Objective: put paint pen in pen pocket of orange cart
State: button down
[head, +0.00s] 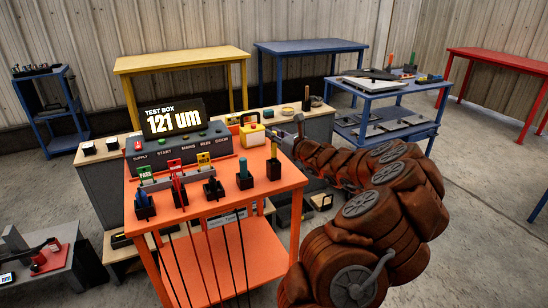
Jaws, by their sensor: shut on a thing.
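The orange cart (216,238) stands in front of me. I cannot tell which holder is the pen pocket. My gripper (299,122) is beyond the cart's far right corner, above the bench behind it. It is small in the picture and partly hidden by my arm. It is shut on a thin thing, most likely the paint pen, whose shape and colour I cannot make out.
A test box (174,120) reading 121 um stands behind the cart's top. A yellow device (252,132) sits right of it. A blue cart (383,93) with parts stands at the right. Yellow (180,60), blue (310,47) and red (505,61) tables stand behind.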

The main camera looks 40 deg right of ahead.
aim_at(275, 151)
jog(key=shift+a+f, duration=0.1)
jog(key=shift+f, duration=2.9)
jog(key=c, duration=1.1)
grip_release()
jog(key=shift+s, duration=0.1)
jog(key=shift+s+a+r+b, duration=0.1)
jog(key=shift+s+a+b, duration=0.1)
jog(key=shift+s, duration=1.75)
jog(key=shift+s+a+f+b, duration=0.1)
jog(key=shift+s+a+b, duration=0.05)
jog(key=shift+s, duration=1.85)
jog(key=shift+s+a+r+b, duration=0.1)
jog(key=shift+s+a+b, duration=0.1)
jog(key=shift+s, duration=1.75)
